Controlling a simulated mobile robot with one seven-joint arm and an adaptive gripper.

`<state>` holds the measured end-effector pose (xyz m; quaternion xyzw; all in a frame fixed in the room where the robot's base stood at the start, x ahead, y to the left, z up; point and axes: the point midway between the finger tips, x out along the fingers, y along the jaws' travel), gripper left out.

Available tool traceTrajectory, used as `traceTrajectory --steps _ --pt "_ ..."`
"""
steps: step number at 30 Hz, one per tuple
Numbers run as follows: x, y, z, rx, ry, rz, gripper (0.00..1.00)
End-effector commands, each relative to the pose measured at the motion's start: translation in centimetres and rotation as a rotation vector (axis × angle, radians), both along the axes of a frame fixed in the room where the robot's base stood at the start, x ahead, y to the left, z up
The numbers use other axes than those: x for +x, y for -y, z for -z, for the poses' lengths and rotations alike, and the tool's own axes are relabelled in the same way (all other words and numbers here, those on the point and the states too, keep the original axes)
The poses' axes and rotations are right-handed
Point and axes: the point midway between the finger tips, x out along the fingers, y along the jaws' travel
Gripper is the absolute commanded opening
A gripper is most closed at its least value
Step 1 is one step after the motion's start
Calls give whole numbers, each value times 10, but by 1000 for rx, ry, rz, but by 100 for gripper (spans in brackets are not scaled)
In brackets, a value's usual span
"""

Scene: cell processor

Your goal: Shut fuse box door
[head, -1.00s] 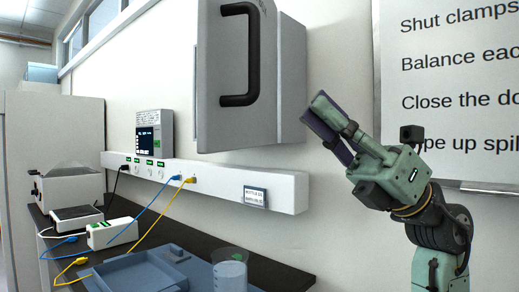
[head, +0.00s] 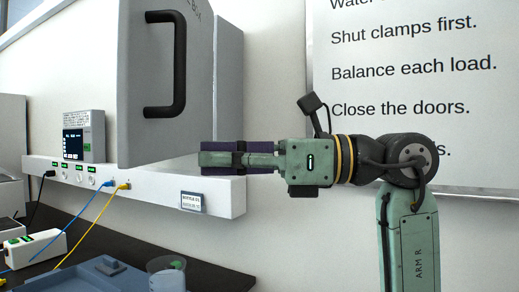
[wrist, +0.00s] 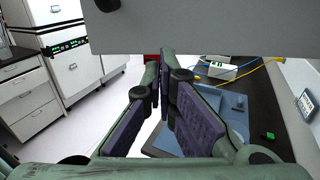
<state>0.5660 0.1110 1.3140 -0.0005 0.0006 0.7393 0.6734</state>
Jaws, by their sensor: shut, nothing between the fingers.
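The fuse box door (head: 140,85) is a grey panel with a black bar handle (head: 178,65) at the upper left of the head view. It stands out in front of the wall-mounted fuse box (head: 229,85); how wide the gap is behind it I cannot tell. My gripper (head: 203,159) is level, shut and empty, pointing left just below the box and beside the door's lower edge. Contact cannot be made out. In the wrist view the door (wrist: 210,30) spans the top, and my fingertips (wrist: 162,72) lie at its lower edge.
A white wall rail (head: 130,184) runs below the box, close to my gripper. The dark bench (head: 100,260) holds a blue tray (head: 105,272), a clear beaker (head: 167,274) and cabled devices. A wall sign (head: 420,70) hangs behind my arm.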

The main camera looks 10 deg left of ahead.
Motion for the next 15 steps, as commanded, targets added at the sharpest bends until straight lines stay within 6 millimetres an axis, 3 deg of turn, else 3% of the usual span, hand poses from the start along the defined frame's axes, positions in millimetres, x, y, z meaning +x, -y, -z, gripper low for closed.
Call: traceTrajectory --steps 6,15 --pt "-4 -33 -2 1 0 -4 0" --pt "-5 -45 0 2 0 -1 0"
